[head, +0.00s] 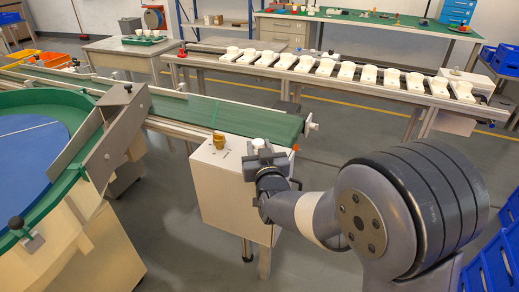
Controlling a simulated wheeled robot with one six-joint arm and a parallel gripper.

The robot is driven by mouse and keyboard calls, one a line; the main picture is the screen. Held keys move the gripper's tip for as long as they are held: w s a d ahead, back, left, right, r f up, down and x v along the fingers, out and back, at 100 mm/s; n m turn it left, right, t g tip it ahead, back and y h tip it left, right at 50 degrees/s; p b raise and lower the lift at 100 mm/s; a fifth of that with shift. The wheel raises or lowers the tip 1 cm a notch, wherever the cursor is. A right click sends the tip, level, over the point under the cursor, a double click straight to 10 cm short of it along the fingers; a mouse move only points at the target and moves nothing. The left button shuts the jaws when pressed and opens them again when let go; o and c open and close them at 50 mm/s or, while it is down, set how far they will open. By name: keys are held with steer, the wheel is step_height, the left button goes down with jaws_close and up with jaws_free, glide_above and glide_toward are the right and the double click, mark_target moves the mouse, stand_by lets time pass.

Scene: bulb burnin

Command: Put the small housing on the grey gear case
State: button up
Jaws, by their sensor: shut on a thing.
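My gripper (262,158) is over the right part of the top of a pale box-shaped stand (222,190), seen from behind. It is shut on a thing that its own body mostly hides. A small white round piece (259,143) shows just beyond the jaws; I cannot tell whether it is in them or stands behind them. I cannot tell for sure which thing is the small housing or the grey gear case.
A yellow-brown cup (219,141) stands on the pale stand, left of my gripper. A green belt conveyor (230,115) runs behind it. A blue-topped round table (25,150) with a green rim is at left. White pieces (347,71) line a rear conveyor. Blue bins (490,262) are at right.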

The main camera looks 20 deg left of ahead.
mark_target(260, 145)
steer(key=o, duration=1.1)
steer(key=shift+s, duration=0.1)
steer(key=v, duration=1.2)
steer(key=x, duration=1.1)
steer(key=shift+w+a, duration=0.1)
steer(key=shift+w, duration=0.2)
steer(key=shift+w+a+r+p, duration=0.1)
steer(key=shift+r+p, duration=0.15)
steer(key=shift+r, duration=0.7)
steer(key=shift+w+r+p, duration=0.15)
steer(key=shift+r+p, duration=0.1)
steer(key=shift+r, duration=0.65)
